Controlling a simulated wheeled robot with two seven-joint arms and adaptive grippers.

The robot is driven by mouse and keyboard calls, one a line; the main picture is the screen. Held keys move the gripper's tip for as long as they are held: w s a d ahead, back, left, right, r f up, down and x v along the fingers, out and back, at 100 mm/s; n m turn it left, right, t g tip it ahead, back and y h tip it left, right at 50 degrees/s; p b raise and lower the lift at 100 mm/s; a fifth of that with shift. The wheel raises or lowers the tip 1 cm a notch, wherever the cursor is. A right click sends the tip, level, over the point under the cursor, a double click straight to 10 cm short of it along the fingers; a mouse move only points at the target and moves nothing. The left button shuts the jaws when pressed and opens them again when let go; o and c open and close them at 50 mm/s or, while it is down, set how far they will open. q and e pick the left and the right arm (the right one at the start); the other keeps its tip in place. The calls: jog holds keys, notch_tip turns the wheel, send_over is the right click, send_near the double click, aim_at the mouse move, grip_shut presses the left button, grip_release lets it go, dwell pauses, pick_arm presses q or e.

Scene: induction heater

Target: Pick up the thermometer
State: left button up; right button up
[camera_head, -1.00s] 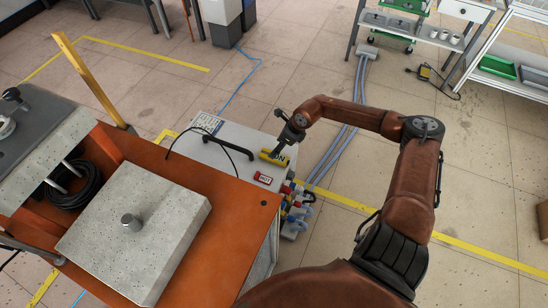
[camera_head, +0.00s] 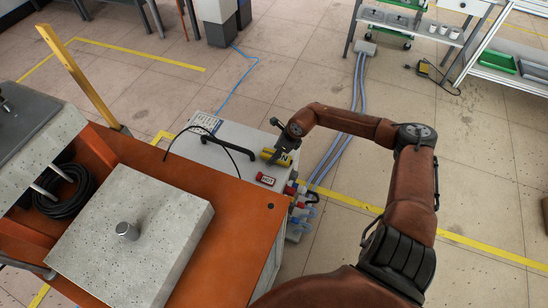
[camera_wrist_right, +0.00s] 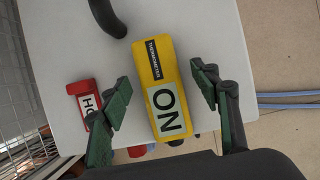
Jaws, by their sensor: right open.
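The thermometer (camera_wrist_right: 151,62) is a yellow block with a black "THERMOMETER" label and a white "ON" panel. In the right wrist view it lies on a light grey surface, between the two green-padded fingers of my right gripper (camera_wrist_right: 161,95). The fingers are spread, with a gap on each side of it. In the head view the thermometer (camera_head: 281,158) sits near the right end of the grey cabinet top, partly hidden by my right gripper (camera_head: 282,142). My left gripper is out of view.
A red "HOT" block (camera_head: 265,179) lies beside the thermometer. A black curved handle (camera_head: 238,150) stands on the grey top (camera_head: 215,147). Coloured connectors (camera_head: 298,200) stick out at the cabinet's right side. An orange bench (camera_head: 225,205) carries a speckled slab (camera_head: 150,260).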

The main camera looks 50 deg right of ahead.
jog(key=shift+w+f, duration=0.1)
jog(key=shift+f, duration=0.05)
jog(key=shift+f, duration=0.2)
dwell(0.5)
jog(key=shift+c, duration=0.6)
jog(key=shift+f, duration=0.1)
jog(key=c, duration=1.2)
